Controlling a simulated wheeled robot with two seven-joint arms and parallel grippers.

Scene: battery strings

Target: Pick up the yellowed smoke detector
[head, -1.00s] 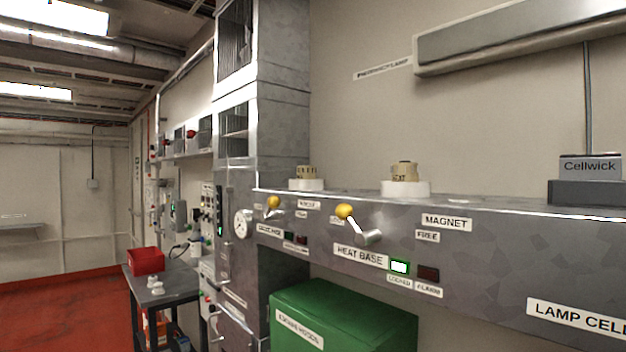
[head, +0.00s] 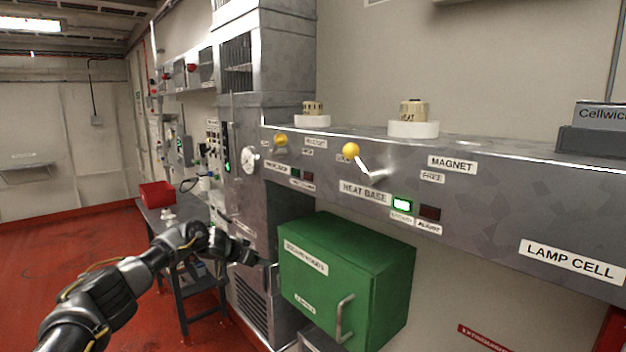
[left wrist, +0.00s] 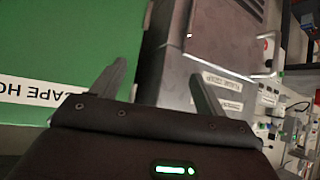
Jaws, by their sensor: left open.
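A small yellowed, beige round piece (head: 312,107) sits on a white disc on the long metal shelf; its lettering is too small to read. A similar beige piece marked HEAT (head: 413,110) sits on a white base further right. I cannot tell for sure which, if either, is the smoke detector. My left gripper (head: 265,262) is below the shelf, beside the green cabinet, well apart from both pieces. In the left wrist view its fingers (left wrist: 160,85) are spread and empty, with green panel on the left and grey metal on the right. My right gripper is out of view.
The green cabinet (head: 350,275) with a handle stands under the shelf. Yellow-knobbed levers (head: 351,150) stick out of the shelf front. A Cellwick box (head: 595,140) stands at right. A dark table (head: 185,230) holds a red bin (head: 157,194) at left.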

